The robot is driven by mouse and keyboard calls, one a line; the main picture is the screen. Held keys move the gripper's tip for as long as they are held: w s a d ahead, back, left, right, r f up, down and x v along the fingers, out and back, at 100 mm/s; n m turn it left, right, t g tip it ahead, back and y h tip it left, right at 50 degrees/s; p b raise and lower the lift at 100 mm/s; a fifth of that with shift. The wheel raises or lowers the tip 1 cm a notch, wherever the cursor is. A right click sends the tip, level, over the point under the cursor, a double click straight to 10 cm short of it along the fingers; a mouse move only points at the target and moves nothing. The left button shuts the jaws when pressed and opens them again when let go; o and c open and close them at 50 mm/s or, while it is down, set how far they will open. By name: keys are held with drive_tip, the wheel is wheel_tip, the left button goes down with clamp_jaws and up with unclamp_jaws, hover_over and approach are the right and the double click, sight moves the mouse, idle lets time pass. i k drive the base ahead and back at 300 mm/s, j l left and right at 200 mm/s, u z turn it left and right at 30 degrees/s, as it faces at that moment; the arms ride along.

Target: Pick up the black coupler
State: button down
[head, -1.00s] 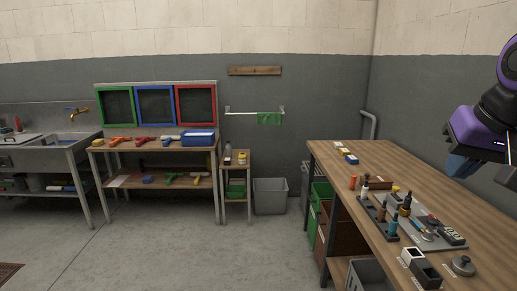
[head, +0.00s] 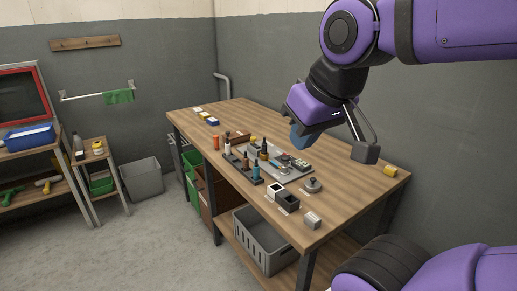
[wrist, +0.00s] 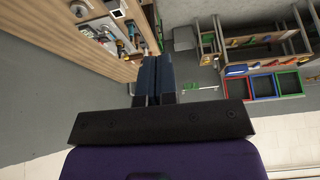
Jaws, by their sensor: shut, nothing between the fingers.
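My gripper (head: 299,138) shows in the head view as blue fingers under a purple hand, above the back of the wooden workbench (head: 345,195). In the wrist view its two blue fingers (wrist: 157,72) are together with nothing between them. On the bench, several small dark and coloured parts stand in a dark rack (head: 243,165) and lie on a grey tray (head: 296,174). Some parts are black, such as a dark upright piece (head: 263,149), but they are too small to tell which is the black coupler. My gripper touches none of them.
A white box and a black box (head: 287,201) stand near the bench's front edge, beside a round grey part (head: 312,185) and a small grey block (head: 312,220). A yellow piece (head: 390,171) lies far right. The bench's right part is mostly clear. A grey crate (head: 265,240) sits below.

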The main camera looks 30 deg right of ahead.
sight(264, 144)
drive_tip(key=u, duration=0.2)
drive_tip(key=i+j+u, duration=0.1)
drive_tip(key=i+u, duration=0.45)
drive_tip(key=i, duration=1.05)
drive_tip(key=i+z, duration=0.15)
drive_tip(key=i, duration=0.7)
drive_tip(key=z, duration=0.5)
drive_tip(key=i+z, duration=0.1)
drive_tip(key=z, duration=0.35)
drive_tip(key=j+z, duration=0.1)
drive_tip(key=z, duration=0.4)
drive_tip(key=j+z, duration=0.1)
drive_tip(key=z, duration=0.85)
drive_tip(key=i+j, duration=0.05)
